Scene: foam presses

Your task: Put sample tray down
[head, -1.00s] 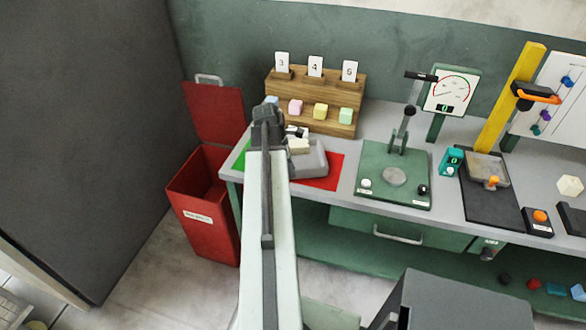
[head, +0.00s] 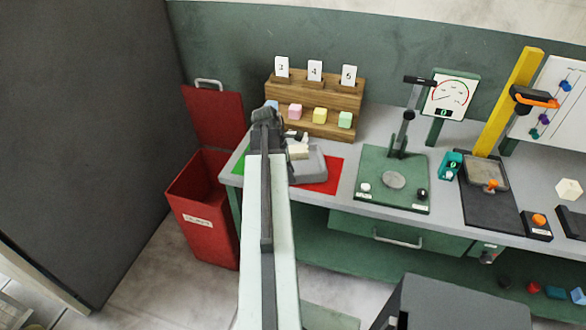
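The sample tray (head: 312,168), a shallow grey tray, is at the left part of the bench, just right of my arm, and covers part of the red mat (head: 328,183). I cannot tell if it rests on the surface or sits slightly above it. A cream foam block (head: 298,152) shows at the tray's back left. My gripper (head: 296,136) is at the tray's back left edge, beside the block. My arm hides most of it, so its grip on the tray is unclear.
A green mat (head: 239,164) lies left of my arm. A wooden rack (head: 330,130) with coloured cubes and number cards stands behind. A green press (head: 385,195) stands to the right. An open red bin (head: 203,225) stands at the bench's left end.

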